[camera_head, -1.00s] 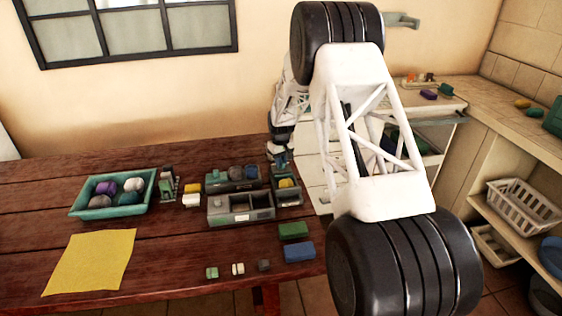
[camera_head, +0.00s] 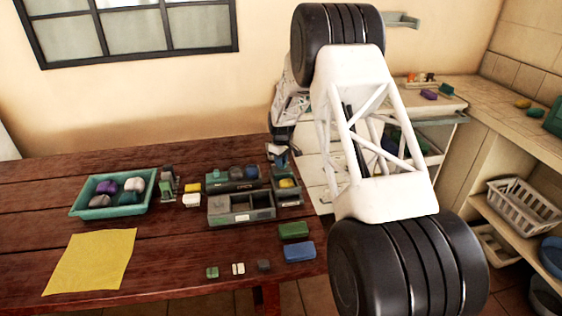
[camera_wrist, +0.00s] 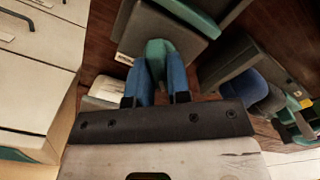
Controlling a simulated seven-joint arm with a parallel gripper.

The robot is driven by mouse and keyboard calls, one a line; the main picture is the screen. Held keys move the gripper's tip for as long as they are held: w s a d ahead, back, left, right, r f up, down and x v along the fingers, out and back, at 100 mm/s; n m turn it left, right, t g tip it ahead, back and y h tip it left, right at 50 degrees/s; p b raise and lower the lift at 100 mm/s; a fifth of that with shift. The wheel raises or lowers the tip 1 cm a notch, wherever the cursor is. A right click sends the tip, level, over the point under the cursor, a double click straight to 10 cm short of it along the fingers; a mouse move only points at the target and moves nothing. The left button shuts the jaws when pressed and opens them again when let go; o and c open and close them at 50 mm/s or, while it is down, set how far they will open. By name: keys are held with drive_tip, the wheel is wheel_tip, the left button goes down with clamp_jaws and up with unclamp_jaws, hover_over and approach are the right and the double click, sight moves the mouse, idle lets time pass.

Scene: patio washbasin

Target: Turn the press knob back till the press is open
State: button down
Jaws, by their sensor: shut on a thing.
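My gripper (camera_wrist: 158,85) has its blue fingers closed on a small teal piece, which looks like the press knob (camera_wrist: 158,50). The knob shows between and just beyond the fingertips, against a grey body (camera_wrist: 150,28) that seems to be the press. In the head view my gripper (camera_head: 278,155) is small, at the right end of the table, behind the grey bin with a yellow block (camera_head: 287,184). The press is mostly hidden there by my arm and the bins, and how far it stands open cannot be told.
The grey divided bin (camera_head: 240,218) and several small blocks stand close by on the table (camera_head: 190,270). A teal tray (camera_head: 82,212) of rounded items and a yellow cloth (camera_head: 92,262) lie to the left. White drawers (camera_wrist: 35,85) are close beside my gripper.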

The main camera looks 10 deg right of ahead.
drive_tip(key=c, duration=1.1)
unclamp_jaws()
drive_tip(key=shift+r, duration=0.1)
drive_tip(key=shift+r, duration=3.8)
